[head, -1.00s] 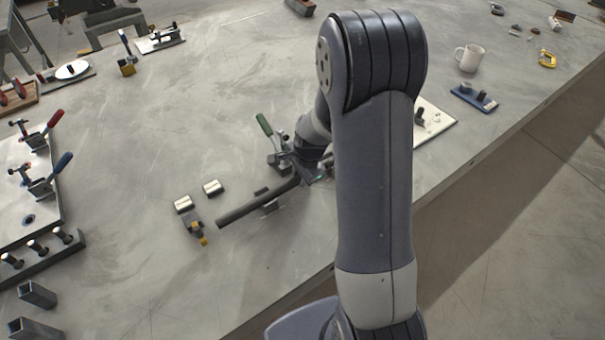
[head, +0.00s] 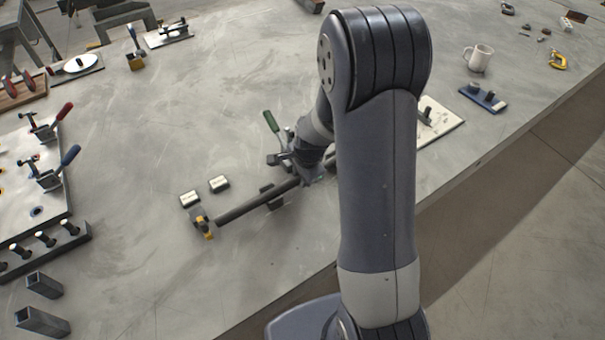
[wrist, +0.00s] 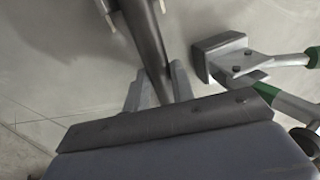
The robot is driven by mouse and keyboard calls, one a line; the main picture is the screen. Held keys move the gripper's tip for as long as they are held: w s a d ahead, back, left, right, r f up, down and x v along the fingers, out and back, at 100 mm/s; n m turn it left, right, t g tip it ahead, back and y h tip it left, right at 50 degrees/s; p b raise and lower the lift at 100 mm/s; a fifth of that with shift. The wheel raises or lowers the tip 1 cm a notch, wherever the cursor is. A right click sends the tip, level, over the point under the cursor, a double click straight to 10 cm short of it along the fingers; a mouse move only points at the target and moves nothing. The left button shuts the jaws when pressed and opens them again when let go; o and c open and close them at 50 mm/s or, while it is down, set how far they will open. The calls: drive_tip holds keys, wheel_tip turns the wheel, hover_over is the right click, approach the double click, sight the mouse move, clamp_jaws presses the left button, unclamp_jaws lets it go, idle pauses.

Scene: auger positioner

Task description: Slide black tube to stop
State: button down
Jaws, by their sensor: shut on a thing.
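The black tube (head: 245,206) lies low along the table, slanting from my gripper toward the lower left. Its far end is at or very close to the dark and yellow stop (head: 204,226); I cannot tell whether they touch. My gripper (head: 310,177) is shut on the tube near its right part, partly hidden behind my arm. In the wrist view, the tube (wrist: 146,42) runs between the two fingers (wrist: 154,90). A green-handled clamp (head: 272,123) stands beside the gripper; its grey jaw (wrist: 222,52) is right of the tube in the wrist view.
Two small silver-topped blocks (head: 219,183) sit near the tube's left end. A plate with red and blue clamps (head: 15,160) is at left. The upper middle is clear.

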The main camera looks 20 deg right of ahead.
drive_tip(key=shift+s+a, duration=0.25)
drive_tip(key=shift+a, duration=0.55)
drive_tip(key=c, duration=1.1)
unclamp_jaws()
drive_tip(key=v, duration=1)
drive_tip(key=shift+s+d+r, duration=0.1)
drive_tip(key=shift+s+r, duration=0.05)
drive_tip(key=shift+r, duration=0.25)
drive_tip(key=x, duration=1.1)
drive_tip(key=shift+d+r, duration=0.1)
drive_tip(key=shift+d, duration=0.1)
